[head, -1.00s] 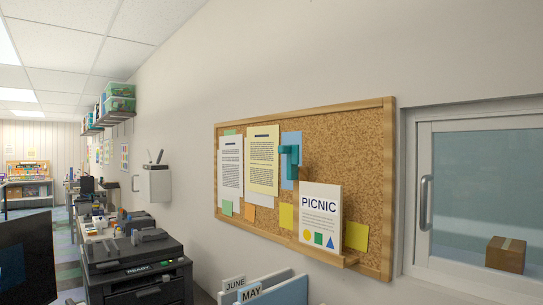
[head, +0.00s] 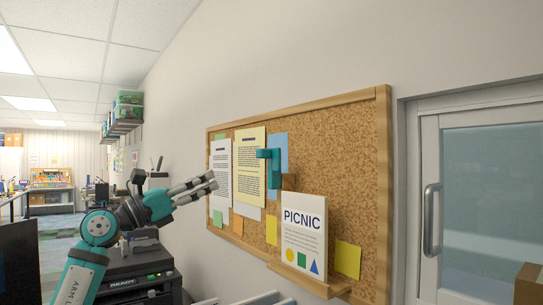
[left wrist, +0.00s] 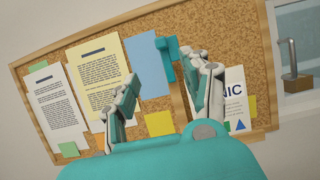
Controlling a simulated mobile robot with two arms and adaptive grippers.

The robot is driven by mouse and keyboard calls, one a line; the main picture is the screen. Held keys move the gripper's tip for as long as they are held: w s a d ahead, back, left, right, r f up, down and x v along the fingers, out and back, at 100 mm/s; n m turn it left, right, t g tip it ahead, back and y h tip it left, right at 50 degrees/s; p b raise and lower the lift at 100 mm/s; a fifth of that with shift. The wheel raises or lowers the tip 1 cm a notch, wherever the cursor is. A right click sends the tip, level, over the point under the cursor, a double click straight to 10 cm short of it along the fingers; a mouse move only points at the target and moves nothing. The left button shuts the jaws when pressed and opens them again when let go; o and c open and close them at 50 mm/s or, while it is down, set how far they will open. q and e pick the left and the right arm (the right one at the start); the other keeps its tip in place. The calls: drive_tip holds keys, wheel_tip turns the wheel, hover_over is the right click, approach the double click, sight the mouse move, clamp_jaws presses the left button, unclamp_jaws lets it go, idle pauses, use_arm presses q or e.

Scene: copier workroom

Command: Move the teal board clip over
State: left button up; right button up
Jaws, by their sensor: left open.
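The teal board clip (head: 273,168) is on the cork board (head: 345,150), over the edge of a blue sheet (head: 281,140) and above the PICNIC card (head: 303,222). It also shows in the left wrist view (left wrist: 169,58), between the two fingers in the picture. My left gripper (head: 209,181) is open and empty, to the left of the clip in the head view, in front of the white printed sheet. It looks apart from the clip. My right gripper is not in view.
A wooden ledge (head: 320,286) under the card sticks out from the board. A yellow printed sheet (head: 250,165) and several coloured notes are on the board. A black copier (head: 150,270) stands below my left arm.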

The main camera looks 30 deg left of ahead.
sight(258, 152)
use_arm(q)
drive_tip(key=p+x, duration=0.3)
drive_tip(key=x, duration=0.2)
drive_tip(key=p+x, duration=0.2)
drive_tip(key=x, duration=0.3)
drive_tip(key=p+x, duration=0.3)
drive_tip(key=x, duration=0.2)
drive_tip(key=shift+w+d+r+p, duration=0.15)
drive_tip(key=shift+r+p, duration=0.15)
drive_tip(key=shift+r, duration=0.2)
drive_tip(key=shift+w+d, duration=0.15)
drive_tip(key=shift+w, duration=0.15)
drive_tip(key=c, duration=0.9)
clamp_jaws()
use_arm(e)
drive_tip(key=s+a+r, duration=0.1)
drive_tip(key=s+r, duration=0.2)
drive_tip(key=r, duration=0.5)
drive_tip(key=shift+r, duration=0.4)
